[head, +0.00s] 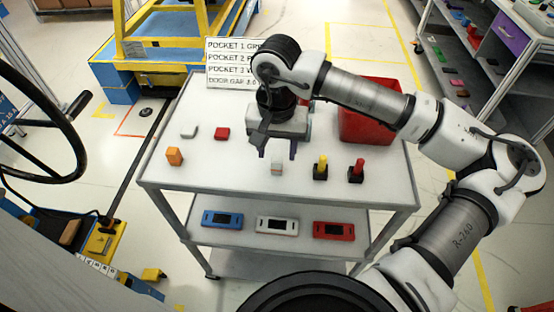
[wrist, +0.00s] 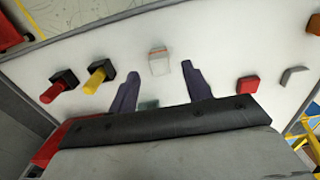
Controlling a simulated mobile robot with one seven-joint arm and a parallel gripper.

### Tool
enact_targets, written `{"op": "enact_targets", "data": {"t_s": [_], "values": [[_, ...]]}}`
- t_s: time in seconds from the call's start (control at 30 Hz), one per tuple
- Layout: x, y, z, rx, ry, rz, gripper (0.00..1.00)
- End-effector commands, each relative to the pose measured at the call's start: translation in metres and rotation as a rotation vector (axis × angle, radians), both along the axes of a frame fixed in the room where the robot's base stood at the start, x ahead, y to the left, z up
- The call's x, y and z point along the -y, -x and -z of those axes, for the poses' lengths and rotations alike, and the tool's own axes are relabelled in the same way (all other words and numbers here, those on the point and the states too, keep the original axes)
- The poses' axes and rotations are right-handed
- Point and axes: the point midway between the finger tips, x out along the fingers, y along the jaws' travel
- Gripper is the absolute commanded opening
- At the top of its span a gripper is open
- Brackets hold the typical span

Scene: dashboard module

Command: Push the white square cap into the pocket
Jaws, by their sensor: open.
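A small white block (head: 277,168) stands on the grey table top (head: 230,186), near its front middle. It looks like the white square cap, with a faint pinkish edge in the wrist view (wrist: 158,62). My gripper (head: 277,154) is open and empty, pointing down just behind the block. In the wrist view the block shows between and beyond the two dark fingertips, apart from both. A flat pale piece (head: 188,132) lies at the back left and could also be a cap. I cannot make out the pocket.
A red block (head: 221,134) and an orange block (head: 174,156) are at left. A yellow plunger (head: 320,167) and a red plunger (head: 356,170) stand at right. A red bin (head: 366,125) is behind. Blue, white and red modules (head: 276,225) lie on the lower shelf.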

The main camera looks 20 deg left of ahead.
Motion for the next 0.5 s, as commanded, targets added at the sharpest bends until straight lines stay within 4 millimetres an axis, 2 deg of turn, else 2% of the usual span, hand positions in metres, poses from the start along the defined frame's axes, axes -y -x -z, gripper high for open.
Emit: {"op": "enact_targets", "data": {"t_s": [0.2,0.43,0.5], "values": [[0.001,0.001,0.023,-0.001,-0.002,-0.001,0.49],[0.001,0.001,0.025,0.001,0.000,-0.001,0.49],[0.001,0.001,0.025,0.001,0.000,-0.001,0.41]]}}
